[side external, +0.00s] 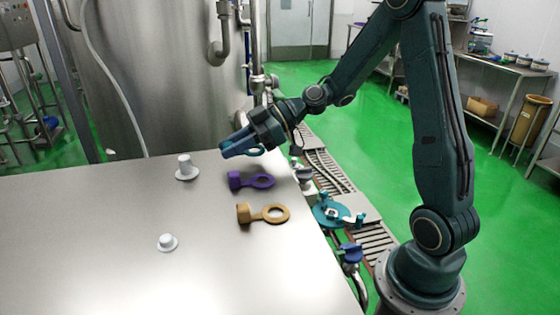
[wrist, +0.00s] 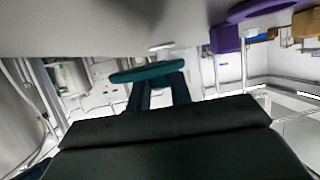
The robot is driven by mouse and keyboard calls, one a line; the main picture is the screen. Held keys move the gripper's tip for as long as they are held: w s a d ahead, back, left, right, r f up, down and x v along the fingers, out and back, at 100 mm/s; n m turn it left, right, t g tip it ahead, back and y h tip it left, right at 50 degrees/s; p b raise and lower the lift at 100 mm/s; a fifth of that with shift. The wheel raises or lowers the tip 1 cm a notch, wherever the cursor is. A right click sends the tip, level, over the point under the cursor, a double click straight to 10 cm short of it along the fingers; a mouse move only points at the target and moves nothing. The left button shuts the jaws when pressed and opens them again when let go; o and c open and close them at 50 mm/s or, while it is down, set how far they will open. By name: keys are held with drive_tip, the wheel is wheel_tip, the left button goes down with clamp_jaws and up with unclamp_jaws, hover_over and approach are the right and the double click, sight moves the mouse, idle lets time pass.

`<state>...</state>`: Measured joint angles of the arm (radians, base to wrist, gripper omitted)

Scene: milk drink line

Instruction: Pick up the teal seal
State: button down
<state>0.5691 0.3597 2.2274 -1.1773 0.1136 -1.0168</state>
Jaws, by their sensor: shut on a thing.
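The teal seal (wrist: 142,73) is held at the tips of my gripper (wrist: 160,86), seen edge-on as a thin teal disc in the wrist view. The fingers hide much of the seal.
A purple seal (side external: 251,181) and a tan seal (side external: 263,213) lie on the steel table (side external: 110,220) to the right. Two white stepped pegs (side external: 185,169) (side external: 167,242) stand on it. A steel tank (side external: 160,80) rises behind. The front left of the table is clear.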

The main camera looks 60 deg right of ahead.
sight(232, 143)
wheel_tip(232, 143, up, 18)
drive_tip(key=shift+f, duration=0.2)
drive_tip(key=shift+w+a, duration=0.1)
idle(0.8)
